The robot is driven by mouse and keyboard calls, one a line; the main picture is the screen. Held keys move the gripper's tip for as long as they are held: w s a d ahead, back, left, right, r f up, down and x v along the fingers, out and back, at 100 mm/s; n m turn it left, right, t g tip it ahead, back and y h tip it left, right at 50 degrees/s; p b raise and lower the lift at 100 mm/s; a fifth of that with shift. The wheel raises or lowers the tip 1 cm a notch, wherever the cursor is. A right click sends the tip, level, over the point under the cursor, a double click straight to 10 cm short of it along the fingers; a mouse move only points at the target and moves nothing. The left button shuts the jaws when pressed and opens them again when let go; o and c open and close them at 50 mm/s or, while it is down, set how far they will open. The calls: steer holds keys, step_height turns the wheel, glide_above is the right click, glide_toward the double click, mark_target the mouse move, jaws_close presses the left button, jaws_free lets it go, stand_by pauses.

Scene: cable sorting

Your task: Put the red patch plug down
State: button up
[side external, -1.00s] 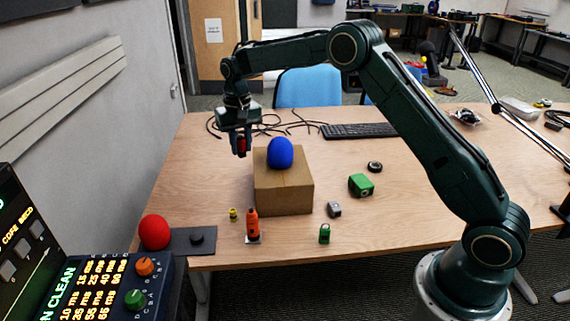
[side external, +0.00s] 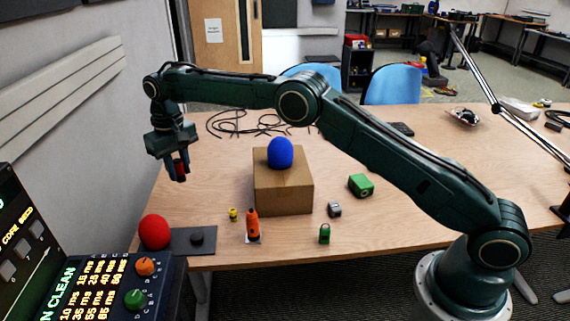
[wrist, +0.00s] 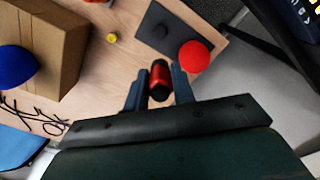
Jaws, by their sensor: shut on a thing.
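The red patch plug (side external: 181,168) is a small red cylinder with a dark end. My gripper (side external: 180,174) is shut on it and holds it in the air above the left part of the table. In the wrist view the red patch plug (wrist: 160,76) sits between the two fingers of my gripper (wrist: 159,85). Beyond it in that view lies a dark flat mat (wrist: 158,20) with a red ball at its edge.
A red ball (side external: 154,231) and a dark round knob (side external: 196,239) are at the front left mat. A cardboard box (side external: 284,193) with a blue egg shape (side external: 280,152) on top stands mid-table. An orange bottle (side external: 252,224), a yellow piece (side external: 233,214) and green items (side external: 361,185) lie nearby.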

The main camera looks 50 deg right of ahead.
step_height(320, 180, down, 16)
steer(key=shift+r, duration=0.15)
stand_by(0.4)
steer(key=shift+f, duration=2.1)
steer(key=shift+f, duration=0.1)
steer(key=o, duration=1)
steer(key=shift+f, duration=0.1)
step_height(320, 180, up, 12)
steer(key=shift+r, duration=0.2)
